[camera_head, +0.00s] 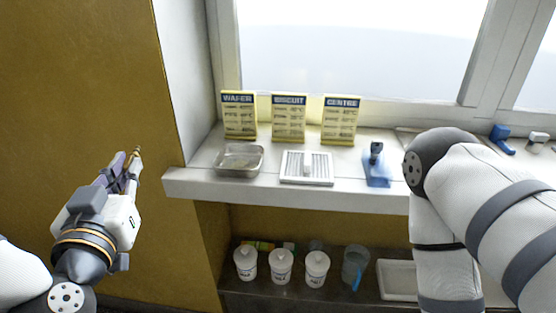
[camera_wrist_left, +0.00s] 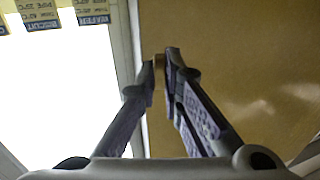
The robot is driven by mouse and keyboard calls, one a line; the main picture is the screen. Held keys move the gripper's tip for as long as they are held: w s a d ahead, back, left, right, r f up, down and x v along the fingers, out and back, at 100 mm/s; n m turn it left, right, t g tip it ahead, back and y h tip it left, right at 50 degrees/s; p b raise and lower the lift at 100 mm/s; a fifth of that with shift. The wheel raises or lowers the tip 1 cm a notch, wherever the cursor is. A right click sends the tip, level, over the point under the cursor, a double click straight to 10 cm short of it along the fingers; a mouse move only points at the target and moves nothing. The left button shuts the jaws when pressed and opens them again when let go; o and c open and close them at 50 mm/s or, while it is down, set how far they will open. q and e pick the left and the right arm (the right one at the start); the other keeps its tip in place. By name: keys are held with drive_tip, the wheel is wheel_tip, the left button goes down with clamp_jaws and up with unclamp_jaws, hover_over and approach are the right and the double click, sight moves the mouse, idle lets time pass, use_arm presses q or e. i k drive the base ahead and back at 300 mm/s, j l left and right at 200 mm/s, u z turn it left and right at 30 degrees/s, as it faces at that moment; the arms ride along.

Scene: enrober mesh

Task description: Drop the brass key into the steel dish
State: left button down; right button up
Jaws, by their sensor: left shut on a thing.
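My left gripper (camera_head: 134,157) is at the left, in front of the brown wall, pointing up. It is shut on the brass key (camera_head: 139,150), of which only a small tip shows above the fingertips. In the left wrist view the fingertips (camera_wrist_left: 166,62) are close together, and a small brownish bit shows between them. The steel dish (camera_head: 260,163) is a shallow rectangular metal pan at the left end of the white sill. The gripper is left of the dish and apart from it. My right arm comes in from the right, but its gripper is out of view.
A white slatted grid (camera_head: 325,181) lies right of the dish. Yellow cards (camera_head: 289,118) stand behind. A blue tool (camera_head: 377,170) is farther right. Lidded white jars (camera_head: 281,268) stand on the shelf below. The sill's front edge (camera_head: 300,194) juts out.

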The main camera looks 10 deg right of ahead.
sight(241, 163)
drive_tip(key=j+z, duration=0.65)
drive_tip(key=j, duration=0.15)
drive_tip(key=k+j+z, duration=0.15)
drive_tip(key=j+z, duration=0.15)
drive_tip(key=k+j+z, duration=0.15)
drive_tip(key=j+z, duration=0.2)
drive_tip(key=k+j+z, duration=0.15)
drive_tip(key=j+z, duration=0.15)
drive_tip(key=j, duration=0.1)
